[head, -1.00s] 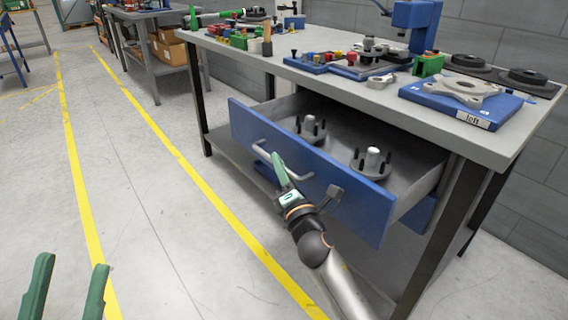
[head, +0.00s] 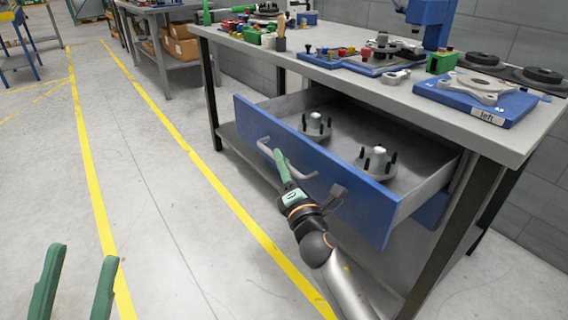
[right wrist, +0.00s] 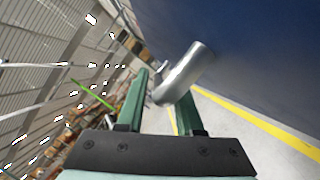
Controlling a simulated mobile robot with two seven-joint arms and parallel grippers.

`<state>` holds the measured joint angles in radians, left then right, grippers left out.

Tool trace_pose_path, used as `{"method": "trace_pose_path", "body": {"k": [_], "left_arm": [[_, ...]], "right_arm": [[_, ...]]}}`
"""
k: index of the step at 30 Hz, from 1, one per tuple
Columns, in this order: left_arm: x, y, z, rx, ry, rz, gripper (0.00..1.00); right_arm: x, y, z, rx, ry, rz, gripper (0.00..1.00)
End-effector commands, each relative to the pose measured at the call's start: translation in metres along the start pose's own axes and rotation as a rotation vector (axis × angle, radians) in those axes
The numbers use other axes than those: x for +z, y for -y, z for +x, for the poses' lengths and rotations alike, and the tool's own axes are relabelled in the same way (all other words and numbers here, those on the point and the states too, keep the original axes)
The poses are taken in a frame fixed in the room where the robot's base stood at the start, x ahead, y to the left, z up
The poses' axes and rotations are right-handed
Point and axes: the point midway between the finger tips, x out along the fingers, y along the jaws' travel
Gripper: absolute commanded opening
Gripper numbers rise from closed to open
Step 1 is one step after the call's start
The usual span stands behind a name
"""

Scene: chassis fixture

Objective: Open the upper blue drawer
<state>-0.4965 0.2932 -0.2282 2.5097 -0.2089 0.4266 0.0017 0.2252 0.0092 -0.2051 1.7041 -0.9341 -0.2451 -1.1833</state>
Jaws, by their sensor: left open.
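The upper blue drawer (head: 340,180) under the workbench stands pulled out, its inside visible. Two grey flanged hubs with black pegs, one at the back left (head: 315,127) and one nearer the right (head: 376,165), sit in it. A silver bar handle (head: 302,174) is on its front. My right gripper (head: 278,158) is at the handle; in the right wrist view its green fingers (right wrist: 162,88) are closed in around the handle (right wrist: 182,73), which covers part of the right finger. My left gripper (head: 84,254) is open and empty over the floor at the lower left.
The grey workbench top (head: 460,125) carries a blue fixture labelled "left" (head: 475,103), a blue press (head: 428,20) and small parts. A lower blue drawer front (head: 432,211) shows beneath. The floor left of the bench is clear, with yellow lines (head: 200,165).

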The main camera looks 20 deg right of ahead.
Motion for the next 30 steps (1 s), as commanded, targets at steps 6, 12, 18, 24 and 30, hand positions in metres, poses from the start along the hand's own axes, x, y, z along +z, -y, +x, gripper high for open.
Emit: {"method": "trace_pose_path", "body": {"k": [6, 12, 18, 24, 30], "left_arm": [[0.000, 0.000, 0.000, 0.000, 0.000, 0.000, 0.50], [0.000, 0.000, 0.000, 0.000, 0.000, 0.000, 0.50], [-0.002, 0.001, 0.002, 0.001, 0.000, 0.002, 0.50], [0.001, -0.001, -0.001, 0.000, -0.001, 0.001, 0.50], [0.005, -0.002, -0.005, -0.003, 0.001, -0.008, 0.50]], "right_arm": [[0.000, 0.000, 0.000, 0.000, 0.001, 0.000, 0.47], [0.000, 0.000, -0.003, 0.000, 0.001, -0.001, 0.47], [0.000, 0.000, -0.028, -0.002, -0.001, 0.000, 0.47], [-0.001, 0.002, -0.069, -0.002, -0.001, 0.001, 0.47], [-0.001, 0.002, -0.103, -0.002, -0.001, 0.001, 0.47]]}}
